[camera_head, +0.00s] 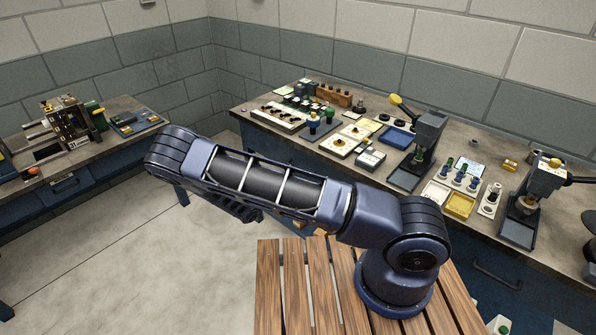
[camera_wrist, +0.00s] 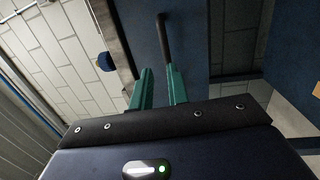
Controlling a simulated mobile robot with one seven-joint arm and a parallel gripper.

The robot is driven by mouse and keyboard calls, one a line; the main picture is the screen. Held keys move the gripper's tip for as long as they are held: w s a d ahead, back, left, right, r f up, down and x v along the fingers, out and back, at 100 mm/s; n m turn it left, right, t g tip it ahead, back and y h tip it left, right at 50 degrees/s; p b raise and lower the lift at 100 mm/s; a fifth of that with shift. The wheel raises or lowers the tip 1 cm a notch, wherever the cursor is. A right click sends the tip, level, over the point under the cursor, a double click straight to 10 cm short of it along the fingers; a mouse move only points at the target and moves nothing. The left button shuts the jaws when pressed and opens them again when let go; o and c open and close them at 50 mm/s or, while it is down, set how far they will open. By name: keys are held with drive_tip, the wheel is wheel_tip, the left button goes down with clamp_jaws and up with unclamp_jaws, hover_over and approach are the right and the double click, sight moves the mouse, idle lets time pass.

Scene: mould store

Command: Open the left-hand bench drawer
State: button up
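In the wrist view a dark bar handle (camera_wrist: 163,36) stands out in front of a blue drawer front (camera_wrist: 188,40). My gripper (camera_wrist: 160,72) has two green fingers, which are apart with nothing held. The handle's near end lines up with the gap between the fingertips; I cannot tell whether it lies between them or just beyond. In the head view my arm crosses the middle and hides the gripper and part of the right bench front. The left bench has a drawer with a dark handle (camera_head: 65,185), and it looks shut.
The right bench (camera_head: 350,180) carries trays, presses and several small parts, and has another drawer handle (camera_head: 497,274). A slatted wooden surface (camera_head: 300,290) lies under my arm's base. Tools stand on the left bench (camera_head: 100,147). The floor (camera_head: 120,260) between is clear.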

drive_tip(key=w+d, duration=0.2)
drive_tip(key=w+d+t, duration=0.1)
drive_tip(key=w+d, duration=0.1)
drive_tip(key=w, duration=0.1)
drive_tip(key=w+d+n+t, duration=0.1)
drive_tip(key=w+d, duration=0.1)
drive_tip(key=shift+w+r+y, duration=0.1)
drive_tip(key=shift+w+y, duration=0.15)
drive_tip(key=shift+y, duration=0.15)
drive_tip(key=shift+c, duration=0.5)
clamp_jaws()
